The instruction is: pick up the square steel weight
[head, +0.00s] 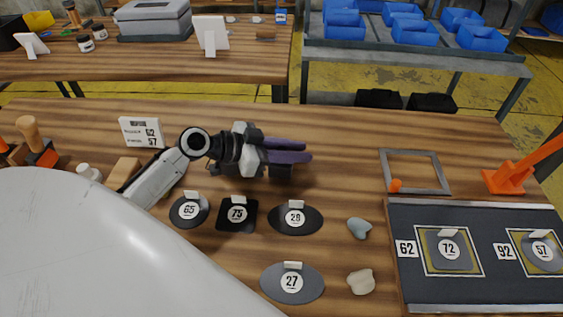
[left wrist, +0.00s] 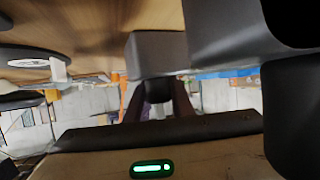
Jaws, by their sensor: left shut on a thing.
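My left gripper (head: 308,157) is above the middle of the table, its fingers pointing right in the head view. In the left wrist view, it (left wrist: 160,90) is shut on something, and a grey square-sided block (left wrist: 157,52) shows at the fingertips. I cannot tell for sure that this block is the steel weight; in the head view it is not clear. A black square plate marked 75 (head: 237,215) lies on the table below the gripper. A grey, roughly square plate marked 72 (head: 449,250) lies on the dark board at right. My right gripper is not in view.
Round plate 65 (head: 189,210) and oval plates 28 (head: 295,218) and 27 (head: 292,283) lie nearby. A grey frame (head: 448,170), an orange stand (head: 506,180) and the dark board (head: 485,297) are at right. A white sign (head: 142,132) stands behind my arm. Bare wood lies right of the fingertips.

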